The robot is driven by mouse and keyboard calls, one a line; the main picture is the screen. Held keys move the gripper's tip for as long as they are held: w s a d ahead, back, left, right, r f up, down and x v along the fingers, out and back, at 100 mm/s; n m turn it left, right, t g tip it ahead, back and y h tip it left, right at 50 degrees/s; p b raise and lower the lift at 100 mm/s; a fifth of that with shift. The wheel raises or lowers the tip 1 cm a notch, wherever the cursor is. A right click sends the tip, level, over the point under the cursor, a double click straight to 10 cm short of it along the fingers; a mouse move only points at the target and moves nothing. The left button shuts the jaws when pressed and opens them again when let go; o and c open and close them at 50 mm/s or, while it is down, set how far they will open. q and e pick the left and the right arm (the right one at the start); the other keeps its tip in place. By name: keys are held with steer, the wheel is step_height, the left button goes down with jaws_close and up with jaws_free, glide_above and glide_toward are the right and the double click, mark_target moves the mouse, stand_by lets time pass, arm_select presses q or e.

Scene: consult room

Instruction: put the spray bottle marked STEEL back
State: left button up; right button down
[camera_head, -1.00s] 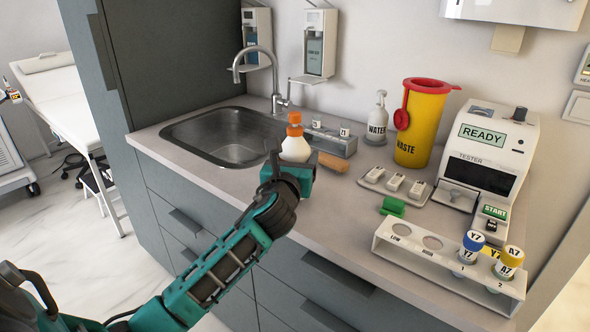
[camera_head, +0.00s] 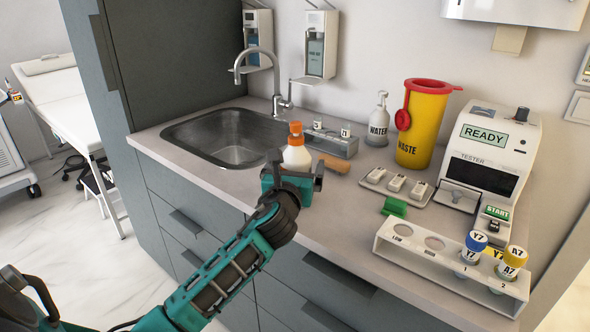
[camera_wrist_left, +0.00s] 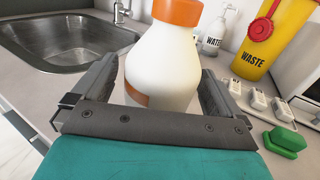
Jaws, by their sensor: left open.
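A white bottle with an orange top (camera_head: 296,152) stands on the counter in front of the sink; no word can be read on it. In the left wrist view the bottle (camera_wrist_left: 163,62) fills the middle, with an edge of an orange-brown label at its lower left. My left gripper (camera_head: 292,174) is open at the bottle's near side. In the left wrist view its fingers (camera_wrist_left: 158,100) stand either side of the bottle, with a visible gap at the right finger. Another spray bottle, marked WATER (camera_head: 377,122), stands by the wall. My right gripper is out of view.
A grey block with small marked tags (camera_head: 333,144) and a brown item (camera_head: 334,163) lie just behind the bottle. Right of these are a yellow WASTE bin (camera_head: 422,135), a tray of small cassettes (camera_head: 418,194), a green block (camera_head: 394,207), a tester (camera_head: 485,150) and a tube rack (camera_head: 440,262).

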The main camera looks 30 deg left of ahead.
arm_select(q)
steer(key=v, duration=1.2)
steer(key=shift+r, duration=0.1)
steer(key=s+d+f+n+g+h, duration=0.25)
steer(key=s+f+n+g, duration=0.45)
steer(key=s+f+n, duration=0.7)
steer(key=s+d+f+n+g+h, duration=0.5)
steer(key=s+d+n, duration=0.3)
steer(key=n, duration=0.8)
steer(key=w+d+f+m+t+h, duration=0.1)
steer(key=w+d+f+t, duration=0.1)
steer(key=w+f+t, duration=0.4)
steer(key=shift+w+f, duration=0.65)
steer(key=shift+f, duration=0.35)
